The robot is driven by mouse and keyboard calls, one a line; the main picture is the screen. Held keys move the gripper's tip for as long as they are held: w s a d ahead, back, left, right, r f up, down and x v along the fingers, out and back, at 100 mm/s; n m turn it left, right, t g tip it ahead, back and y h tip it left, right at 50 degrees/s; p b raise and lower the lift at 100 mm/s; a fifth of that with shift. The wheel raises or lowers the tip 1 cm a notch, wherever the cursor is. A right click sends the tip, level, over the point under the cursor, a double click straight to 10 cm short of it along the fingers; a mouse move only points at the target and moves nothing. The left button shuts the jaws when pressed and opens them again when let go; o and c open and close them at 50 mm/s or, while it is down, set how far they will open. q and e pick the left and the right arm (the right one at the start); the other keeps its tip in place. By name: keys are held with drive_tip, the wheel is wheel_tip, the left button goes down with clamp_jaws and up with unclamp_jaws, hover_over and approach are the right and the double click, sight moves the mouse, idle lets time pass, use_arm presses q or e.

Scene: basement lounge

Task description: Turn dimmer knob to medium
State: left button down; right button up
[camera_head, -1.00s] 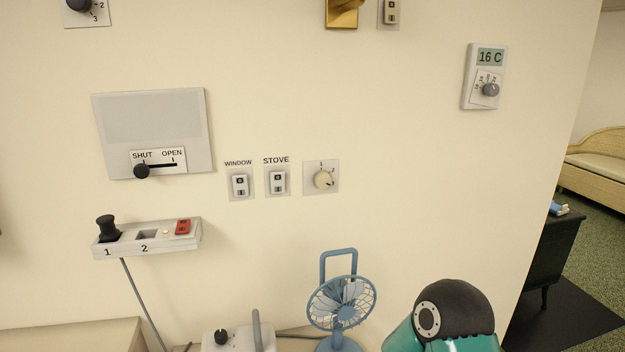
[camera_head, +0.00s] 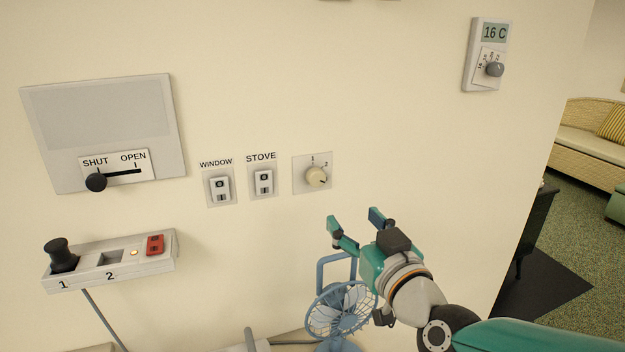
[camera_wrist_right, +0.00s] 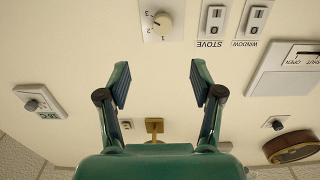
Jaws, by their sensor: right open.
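A round cream knob (camera_head: 316,177) sits on a pale square plate on the wall, right of the STOVE switch. It also shows at the top of the right wrist view (camera_wrist_right: 162,20), with marks 1, 2 and 3 around it. I cannot tell exactly which mark it points at. No label names it as a dimmer. My right gripper (camera_head: 355,218) is open and empty, below and right of this knob and apart from it. In the right wrist view its two fingers (camera_wrist_right: 159,78) stand wide apart with only wall between them. My left gripper is not in view.
WINDOW (camera_head: 219,187) and STOVE (camera_head: 263,183) switches are left of the knob. A SHUT/OPEN slider (camera_head: 96,182) and a socket box (camera_head: 150,262) are farther left. A blue fan (camera_head: 340,308) stands below my gripper. A 16 C thermostat (camera_head: 488,55) is upper right. A dark knob (camera_wrist_right: 277,125) shows in the wrist view.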

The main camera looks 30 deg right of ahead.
sight(318, 181)
drive_tip(key=p+x, duration=0.2)
drive_tip(key=x, duration=1.4)
drive_tip(key=shift+w+a, duration=0.15)
drive_tip(key=shift+w, duration=0.05)
drive_tip(key=c, duration=1.1)
drive_tip(key=shift+c, duration=0.2)
